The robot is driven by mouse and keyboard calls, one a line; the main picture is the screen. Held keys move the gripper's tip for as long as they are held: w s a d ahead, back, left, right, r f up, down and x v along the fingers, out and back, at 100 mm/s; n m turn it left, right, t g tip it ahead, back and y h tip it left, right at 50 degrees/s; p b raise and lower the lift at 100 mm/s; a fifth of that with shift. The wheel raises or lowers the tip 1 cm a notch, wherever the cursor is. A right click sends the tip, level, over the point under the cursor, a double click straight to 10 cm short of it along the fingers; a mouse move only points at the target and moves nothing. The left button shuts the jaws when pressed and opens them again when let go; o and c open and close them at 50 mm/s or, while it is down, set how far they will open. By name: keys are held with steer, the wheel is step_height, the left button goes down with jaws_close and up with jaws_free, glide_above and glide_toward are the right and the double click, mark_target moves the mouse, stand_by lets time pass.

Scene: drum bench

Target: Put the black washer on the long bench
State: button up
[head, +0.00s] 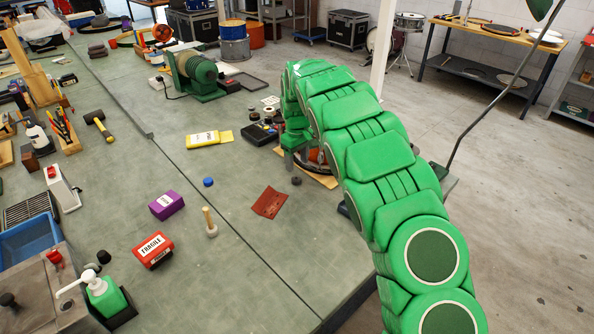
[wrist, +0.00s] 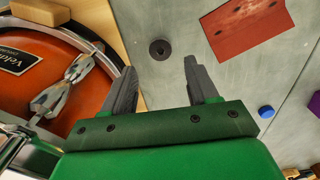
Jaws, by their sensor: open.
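The black washer (wrist: 160,49) is a small dark disc with a central hole. It lies flat on the grey-green long bench (wrist: 150,15), between the drum board and the red-brown sheet. In the head view the washer (head: 296,181) shows just left of my arm, on the long bench (head: 240,265). My gripper (wrist: 160,66) is open and empty. In the wrist view the washer appears just beyond the gap between the fingertips, apart from them. In the head view my green arm mostly hides the gripper.
A drum (wrist: 50,75) on a wooden board (wrist: 110,22), with a shiny metal part on top, lies left of the fingers. A red-brown sheet (wrist: 246,28) and blue cap (wrist: 266,112) lie right. A yellow package (head: 203,139) is farther back. Bare bench surrounds the sheet.

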step_height(320, 180, up, 5)
steer(key=shift+r, duration=0.2)
steer(key=shift+o, duration=0.3)
